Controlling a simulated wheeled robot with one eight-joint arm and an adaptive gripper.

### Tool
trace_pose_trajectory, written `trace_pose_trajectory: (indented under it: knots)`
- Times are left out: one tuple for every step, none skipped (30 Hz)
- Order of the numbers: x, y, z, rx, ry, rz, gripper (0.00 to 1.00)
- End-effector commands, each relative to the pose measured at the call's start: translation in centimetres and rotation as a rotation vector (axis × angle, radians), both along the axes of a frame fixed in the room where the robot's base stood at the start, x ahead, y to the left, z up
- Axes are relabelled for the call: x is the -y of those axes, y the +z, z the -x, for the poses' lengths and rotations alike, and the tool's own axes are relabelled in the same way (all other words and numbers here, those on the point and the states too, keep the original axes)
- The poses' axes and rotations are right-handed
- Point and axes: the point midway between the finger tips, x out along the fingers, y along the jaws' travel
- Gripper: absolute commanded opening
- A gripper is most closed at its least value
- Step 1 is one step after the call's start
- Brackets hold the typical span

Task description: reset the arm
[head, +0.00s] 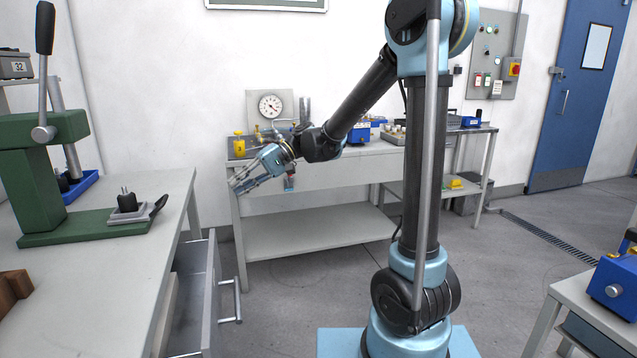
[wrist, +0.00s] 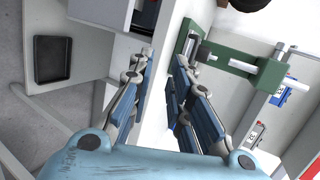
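My arm stands at the middle right of the head view and reaches left. My gripper (head: 237,183) hangs in the air in front of the back bench, pointing left and slightly down. In the wrist view my gripper (wrist: 163,70) shows its two blue-padded fingers apart, with nothing between them. The gripper touches nothing that I can see.
A green press (head: 45,170) stands on the left table (head: 150,200), and an open drawer (head: 200,290) juts out below. Floor (head: 300,285) is clear between.

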Motion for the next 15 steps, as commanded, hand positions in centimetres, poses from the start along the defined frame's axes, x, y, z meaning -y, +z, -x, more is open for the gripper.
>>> trace_pose_trajectory:
  knots:
    - [1.5,-0.1,0.2,0.020,-0.023,0.027,0.18]
    - [2.3,-0.2,0.3,0.032,-0.036,0.044,0.18]
    - [3.5,-0.4,0.4,0.049,-0.053,0.068,0.18]
    - [4.3,-0.6,0.5,0.061,-0.065,0.086,0.18]
    - [5.1,-0.8,0.7,0.073,-0.077,0.104,0.18]
    - [6.3,-1.0,0.9,0.089,-0.093,0.127,0.18]
    - [7.1,-1.2,1.0,0.101,-0.104,0.146,0.18]
    - [8.0,-1.4,1.1,0.113,-0.116,0.164,0.18]
    - [9.1,-1.7,1.4,0.129,-0.133,0.189,0.18]
    - [10.0,-1.9,1.5,0.140,-0.144,0.206,0.18]
    - [10.8,-2.2,1.7,0.152,-0.156,0.226,0.18]
    - [12.0,-2.5,2.0,0.167,-0.171,0.250,0.18]
    - [12.9,-2.8,2.2,0.178,-0.182,0.269,0.18]
    - [13.7,-3.0,2.4,0.188,-0.193,0.288,0.18]
    - [14.9,-3.4,2.7,0.203,-0.209,0.314,0.18]
